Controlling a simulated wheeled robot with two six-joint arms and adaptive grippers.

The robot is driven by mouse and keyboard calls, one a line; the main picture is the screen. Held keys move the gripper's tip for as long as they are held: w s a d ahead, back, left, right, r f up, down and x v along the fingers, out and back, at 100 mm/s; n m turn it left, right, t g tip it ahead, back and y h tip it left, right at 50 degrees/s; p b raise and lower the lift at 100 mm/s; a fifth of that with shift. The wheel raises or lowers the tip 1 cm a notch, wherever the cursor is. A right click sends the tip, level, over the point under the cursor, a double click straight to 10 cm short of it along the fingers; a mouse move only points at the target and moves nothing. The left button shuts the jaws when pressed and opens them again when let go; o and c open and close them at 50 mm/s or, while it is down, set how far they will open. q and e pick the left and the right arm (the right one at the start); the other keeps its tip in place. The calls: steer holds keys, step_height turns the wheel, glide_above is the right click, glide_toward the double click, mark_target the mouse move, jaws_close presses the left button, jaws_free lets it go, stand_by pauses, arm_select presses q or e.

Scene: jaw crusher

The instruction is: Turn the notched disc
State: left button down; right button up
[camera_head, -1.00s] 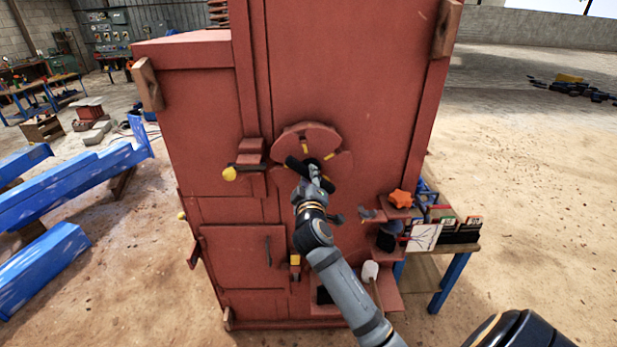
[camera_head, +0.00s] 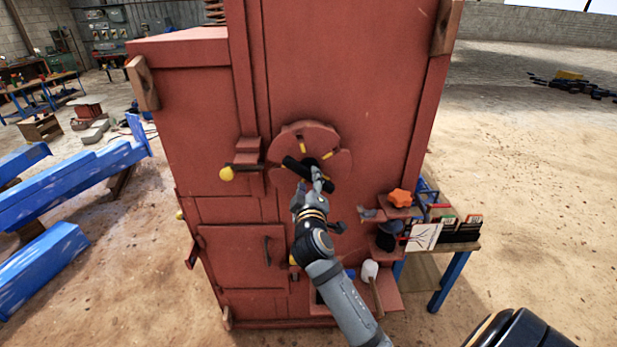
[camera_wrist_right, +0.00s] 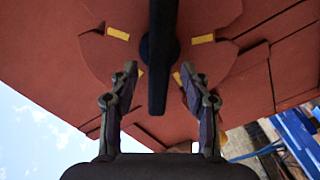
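The red notched disc (camera_head: 340,160) sits on the front of the tall red crusher housing, with small yellow marks on its face. A black bar handle (camera_head: 296,167) crosses its middle, slanting from upper left to lower right. My right gripper (camera_head: 316,178) is at the handle, covering part of it and the disc's lower edge. In the right wrist view, the gripper (camera_wrist_right: 159,70) is open, one finger on each side of the bar (camera_wrist_right: 160,55), with gaps visible. The disc (camera_wrist_right: 110,55) lies behind it. My left gripper is not in view.
A yellow-knobbed lever (camera_head: 227,174) juts from a bracket left of the disc. An orange star knob (camera_head: 400,197) sits on a small shelf at right. A blue-legged table (camera_head: 455,270) stands beyond it. Blue beams (camera_head: 75,190) lie at left.

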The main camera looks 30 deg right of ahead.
steer(key=v, duration=0.4)
steer(key=shift+s+a+r, duration=0.1)
steer(key=shift+s+a, duration=0.2)
